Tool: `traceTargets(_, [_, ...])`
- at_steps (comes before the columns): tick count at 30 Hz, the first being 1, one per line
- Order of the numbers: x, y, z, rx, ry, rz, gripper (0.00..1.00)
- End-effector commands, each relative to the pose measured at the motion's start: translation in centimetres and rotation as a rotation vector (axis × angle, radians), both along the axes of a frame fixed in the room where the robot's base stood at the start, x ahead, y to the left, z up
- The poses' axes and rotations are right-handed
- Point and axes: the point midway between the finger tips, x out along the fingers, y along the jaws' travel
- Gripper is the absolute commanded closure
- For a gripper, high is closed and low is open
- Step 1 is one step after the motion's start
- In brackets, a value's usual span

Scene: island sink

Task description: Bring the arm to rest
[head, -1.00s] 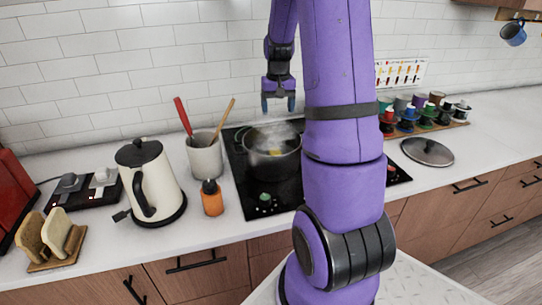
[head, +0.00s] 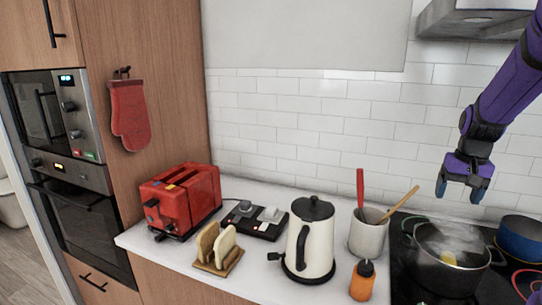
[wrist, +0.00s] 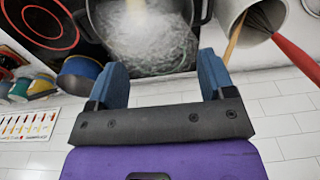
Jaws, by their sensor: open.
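My gripper (head: 460,188) hangs at the right side of the head view, on my purple arm, above the stove. Its two blue fingers are apart, with nothing between them. In the wrist view my gripper (wrist: 160,85) is also open and empty, and a steaming pot shows beyond the fingertips. That pot (head: 445,280) stands on the black stove, below the gripper and apart from it. Most of my arm is outside the head view.
A utensil crock (head: 367,238), a white kettle (head: 311,245), an orange bottle (head: 362,283), a red toaster (head: 182,200) and a toast rack (head: 222,265) stand left of the stove. A blue pot (head: 520,238) is right of the steaming one. A range hood (head: 480,18) is overhead.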

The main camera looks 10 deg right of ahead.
Motion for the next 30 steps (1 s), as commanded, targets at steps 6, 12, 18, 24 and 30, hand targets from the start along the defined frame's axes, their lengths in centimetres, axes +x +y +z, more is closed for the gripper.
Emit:
traceTargets(6, [-1.7,6.3,4.5,-0.021,-0.074,0.104,0.24])
traceTargets(12, [-4.1,11.4,7.5,-0.042,-0.137,0.194,0.24])
traceTargets(18, [-7.4,15.9,9.7,-0.063,-0.198,0.285,0.24])
traceTargets(24, [-11.1,19.6,11.1,-0.083,-0.261,0.372,0.24])
traceTargets(30, [-15.0,22.6,11.6,-0.104,-0.321,0.454,0.24])
